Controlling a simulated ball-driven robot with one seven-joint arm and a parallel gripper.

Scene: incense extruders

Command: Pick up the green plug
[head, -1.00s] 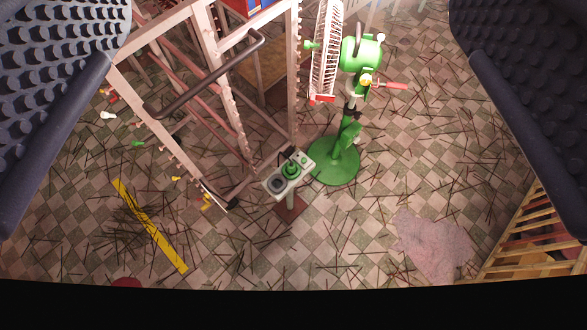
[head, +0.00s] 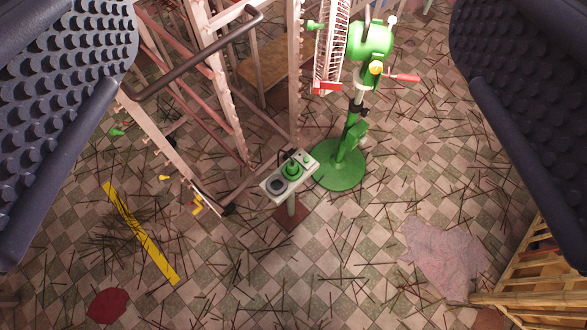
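The green plug (head: 292,169) sits on a pale grey socket box (head: 304,161) that stands on a short post near the middle of the view. A round dark socket shows beside the plug on the same box. My gripper (head: 293,125) is open, with its dark ribbed finger pads at the far left and right edges. Nothing is between the fingers near the camera. The plug lies beyond them, well apart from both.
A green pedestal fan (head: 339,167) stands just behind the box to the right. A pale metal rack (head: 225,95) with a dark handle rises on the left. A yellow strip (head: 140,233), a pinkish cloth (head: 444,257) and scattered thin sticks lie on the checkered floor. A wooden crate (head: 540,265) is at right.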

